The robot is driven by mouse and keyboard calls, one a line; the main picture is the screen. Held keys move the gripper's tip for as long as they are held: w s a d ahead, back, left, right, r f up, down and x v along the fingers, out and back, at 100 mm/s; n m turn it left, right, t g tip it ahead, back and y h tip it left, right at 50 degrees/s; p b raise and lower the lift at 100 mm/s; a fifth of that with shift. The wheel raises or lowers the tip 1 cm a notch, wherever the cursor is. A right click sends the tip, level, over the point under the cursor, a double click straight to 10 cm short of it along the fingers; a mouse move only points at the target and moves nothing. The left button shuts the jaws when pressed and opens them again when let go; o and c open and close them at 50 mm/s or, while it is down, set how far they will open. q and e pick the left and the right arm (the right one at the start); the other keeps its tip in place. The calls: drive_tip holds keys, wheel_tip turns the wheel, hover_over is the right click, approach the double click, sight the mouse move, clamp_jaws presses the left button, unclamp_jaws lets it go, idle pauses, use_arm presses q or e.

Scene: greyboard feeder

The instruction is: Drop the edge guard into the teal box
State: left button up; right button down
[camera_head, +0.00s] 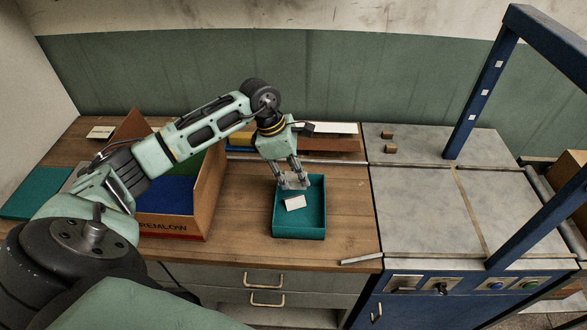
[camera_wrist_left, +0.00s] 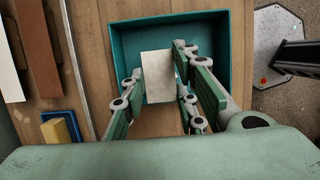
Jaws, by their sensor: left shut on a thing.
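The teal box (camera_head: 298,231) stands open on the wooden bench, and it also shows in the wrist view (camera_wrist_left: 222,38). My left gripper (camera_head: 293,184) points down over the box and is shut on a small whitish piece, which I take to be the edge guard (camera_head: 295,202). In the wrist view the edge guard (camera_wrist_left: 157,77) sits between the fingers, with the box behind it. How far it is above the box floor is hard to tell. My right gripper is not in view.
A cardboard box (camera_head: 209,199) with blue and green inside stands left of the teal box. A pale strip (camera_head: 361,258) lies at the bench's front edge. A blue frame (camera_head: 480,85) rises over the grey-topped machine (camera_head: 415,205) at right. Small brown blocks (camera_head: 390,148) sit on it.

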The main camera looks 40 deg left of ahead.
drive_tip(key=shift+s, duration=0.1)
use_arm(q)
drive_tip(key=o, duration=0.8)
drive_tip(key=shift+c, duration=0.2)
drive_tip(key=shift+o, duration=0.7)
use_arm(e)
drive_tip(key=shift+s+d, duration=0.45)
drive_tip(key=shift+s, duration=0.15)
use_arm(q)
drive_tip(key=shift+r, duration=0.15)
drive_tip(key=v, duration=1.1)
drive_tip(key=shift+r, duration=0.3)
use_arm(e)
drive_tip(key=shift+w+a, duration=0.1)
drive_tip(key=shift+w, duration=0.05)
use_arm(q)
drive_tip(key=shift+s, duration=0.15)
